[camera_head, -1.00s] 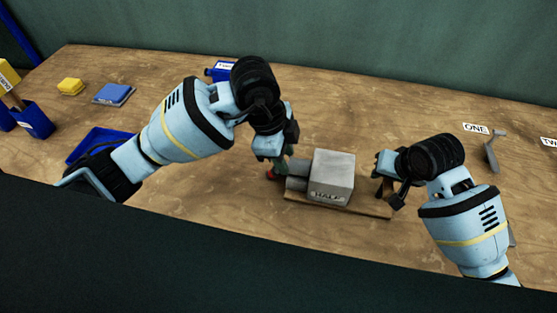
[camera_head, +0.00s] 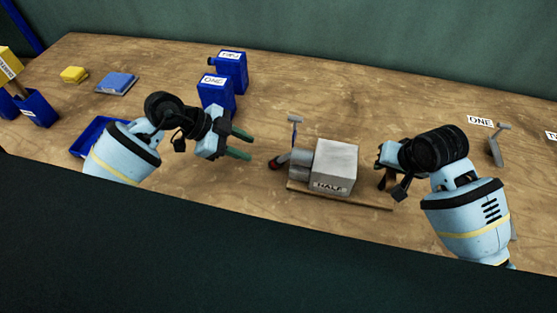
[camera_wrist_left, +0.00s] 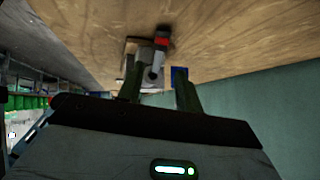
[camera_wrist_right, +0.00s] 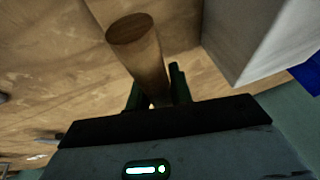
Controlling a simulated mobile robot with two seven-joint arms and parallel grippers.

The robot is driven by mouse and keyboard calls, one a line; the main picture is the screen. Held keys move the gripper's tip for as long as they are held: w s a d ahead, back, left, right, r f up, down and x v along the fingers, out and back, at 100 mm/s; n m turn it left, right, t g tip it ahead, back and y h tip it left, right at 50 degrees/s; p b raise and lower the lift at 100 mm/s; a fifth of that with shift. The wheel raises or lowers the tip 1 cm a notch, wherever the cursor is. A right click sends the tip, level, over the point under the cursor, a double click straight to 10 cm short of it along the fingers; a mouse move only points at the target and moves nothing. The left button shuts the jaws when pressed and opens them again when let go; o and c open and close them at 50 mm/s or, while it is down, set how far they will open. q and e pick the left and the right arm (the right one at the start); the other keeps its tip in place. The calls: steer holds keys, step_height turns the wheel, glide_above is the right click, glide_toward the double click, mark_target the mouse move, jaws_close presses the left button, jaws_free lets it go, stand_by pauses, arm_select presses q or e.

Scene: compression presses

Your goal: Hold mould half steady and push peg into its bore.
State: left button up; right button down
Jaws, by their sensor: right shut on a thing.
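The mould half (camera_head: 335,165), a grey block marked HALF, sits on a thin wooden board (camera_head: 370,201). A grey clamp-like fixture (camera_head: 300,160) with a red tip and raised lever stands against or close to its left side. My left gripper (camera_head: 239,145) is open and empty, left of the fixture; the left wrist view shows the fixture (camera_wrist_left: 158,58) ahead of its fingers. My right gripper (camera_head: 384,172) is right of the block, shut on a brown wooden peg (camera_wrist_right: 140,50). The peg is apart from the block (camera_wrist_right: 265,35) in the right wrist view.
Two blue containers (camera_head: 215,92) stand behind my left gripper. A blue tray (camera_head: 97,135), a blue block (camera_head: 117,83) and a yellow block (camera_head: 74,74) lie further left. A grey part (camera_head: 496,148) stands by the ONE label (camera_head: 480,121) at right. The table behind the block is clear.

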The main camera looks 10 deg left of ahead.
mark_target(276, 160)
arm_select(q)
steer(key=shift+x, duration=5.9)
steer(key=shift+r, duration=0.1)
steer(key=shift+c, duration=0.3)
jaws_close()
